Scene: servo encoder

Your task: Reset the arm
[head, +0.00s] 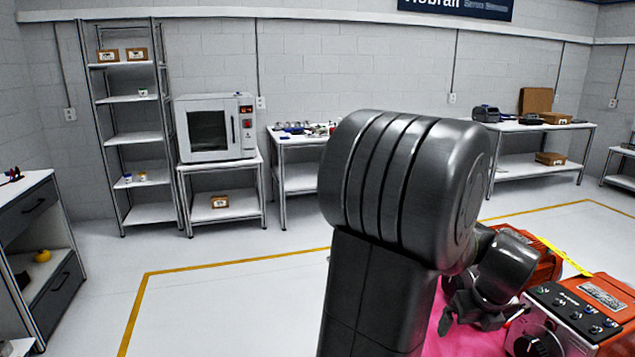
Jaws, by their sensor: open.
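My arm rises large and dark grey in the middle of the head view (405,180), bent at a thick joint. Its far end folds down behind that joint on the right. My gripper (458,318) shows small and partly hidden there, open, low over a bright pink surface (455,345). I see nothing between its fingers. Its exact height above the pink surface is hard to tell.
An orange-red machine with a black control panel (575,312) stands close to the right of my gripper. Another orange-red part (545,270) is behind my wrist. Benches, an oven (215,128) and shelves (133,98) line the wall. Open floor (220,310) lies to the left.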

